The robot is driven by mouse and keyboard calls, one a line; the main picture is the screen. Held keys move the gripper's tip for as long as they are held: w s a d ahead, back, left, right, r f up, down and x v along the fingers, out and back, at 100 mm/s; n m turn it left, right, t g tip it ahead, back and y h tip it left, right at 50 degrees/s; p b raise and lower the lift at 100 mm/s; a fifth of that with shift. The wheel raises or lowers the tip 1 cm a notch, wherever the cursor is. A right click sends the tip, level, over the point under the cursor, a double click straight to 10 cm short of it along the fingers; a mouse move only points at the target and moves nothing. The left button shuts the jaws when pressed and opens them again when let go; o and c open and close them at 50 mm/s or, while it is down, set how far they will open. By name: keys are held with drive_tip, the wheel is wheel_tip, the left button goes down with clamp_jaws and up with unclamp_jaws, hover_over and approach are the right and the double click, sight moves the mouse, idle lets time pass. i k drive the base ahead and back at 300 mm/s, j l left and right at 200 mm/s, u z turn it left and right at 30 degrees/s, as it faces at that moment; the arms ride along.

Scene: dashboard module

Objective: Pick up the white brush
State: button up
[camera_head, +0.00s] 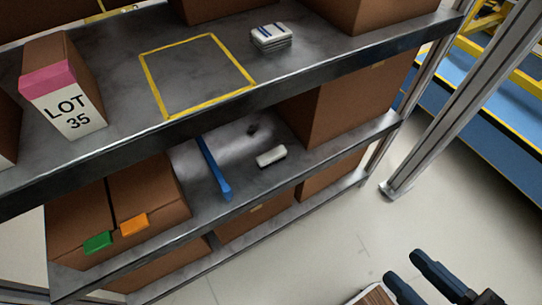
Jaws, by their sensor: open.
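A small white oblong thing (271,156) lies on the middle shelf, right of a blue bar. It looks like the white brush, but it is too small to make out bristles. My gripper (404,268) is at the bottom right, with its two dark blue fingers apart and nothing seen between them. It is over the floor, outside the shelf and well to the lower right of the white thing.
A blue bar (213,167) lies on the middle shelf. Brown boxes (342,106) flank the white thing's space. Above it, the upper shelf (115,60) carries a yellow-taped square and a white-and-blue stack (270,38). A metal post (452,100) stands at right.

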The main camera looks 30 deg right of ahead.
sight(269, 157)
drive_tip(key=i+l+u, duration=0.1)
drive_tip(key=i+u, duration=0.25)
drive_tip(key=i+l+u, duration=0.15)
drive_tip(key=u, duration=0.2)
drive_tip(key=i+l+u, duration=0.35)
drive_tip(key=k+j, duration=0.1)
